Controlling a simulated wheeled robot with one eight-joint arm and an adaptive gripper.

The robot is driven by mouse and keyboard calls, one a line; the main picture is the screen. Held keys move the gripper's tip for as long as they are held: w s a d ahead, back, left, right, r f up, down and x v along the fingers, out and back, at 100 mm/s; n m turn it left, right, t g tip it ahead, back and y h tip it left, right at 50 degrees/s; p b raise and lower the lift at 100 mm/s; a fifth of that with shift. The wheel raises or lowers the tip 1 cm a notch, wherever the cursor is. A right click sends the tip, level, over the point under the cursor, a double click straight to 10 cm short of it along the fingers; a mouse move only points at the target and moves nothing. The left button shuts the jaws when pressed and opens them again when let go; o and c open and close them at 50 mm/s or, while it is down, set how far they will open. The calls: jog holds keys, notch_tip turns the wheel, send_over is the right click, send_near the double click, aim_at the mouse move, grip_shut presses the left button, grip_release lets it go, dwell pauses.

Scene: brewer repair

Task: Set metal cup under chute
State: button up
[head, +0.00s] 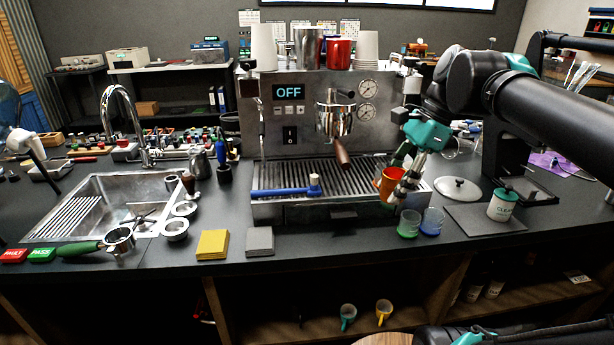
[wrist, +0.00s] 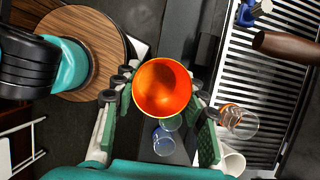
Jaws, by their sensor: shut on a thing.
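A silver metal cup (head: 308,48) stands upright on top of the espresso machine (head: 290,120), among other cups. My gripper (head: 402,178) is at the right front of the machine, shut on an orange cup (head: 388,184), well apart from the silver cup. In the wrist view the orange cup (wrist: 162,88) sits between the two fingers, its open mouth facing the camera, and looks empty. A dark upright device (head: 512,150) stands at the right, partly behind my arm; I cannot tell whether it has the chute.
The slatted drip tray (head: 345,172) holds a blue-handled tool (head: 287,190). Two small glasses, green (head: 409,224) and blue (head: 432,222), stand below my gripper near the counter edge. A white-bodied canister (head: 502,206) and a round lid (head: 457,189) are to the right.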

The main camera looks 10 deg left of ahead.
send_over(355, 180)
jog(key=d, duration=0.2)
jog(key=shift+x, duration=1.05)
jog(key=shift+w+d+f, duration=0.1)
jog(key=shift+w+f, duration=0.1)
jog(key=shift+f, duration=1.05)
jog(key=shift+w+f, duration=0.15)
jog(key=shift+f, duration=1.15)
jog(key=shift+f, duration=0.1)
jog(key=o, duration=1.2)
jog(key=shift+c, duration=0.2)
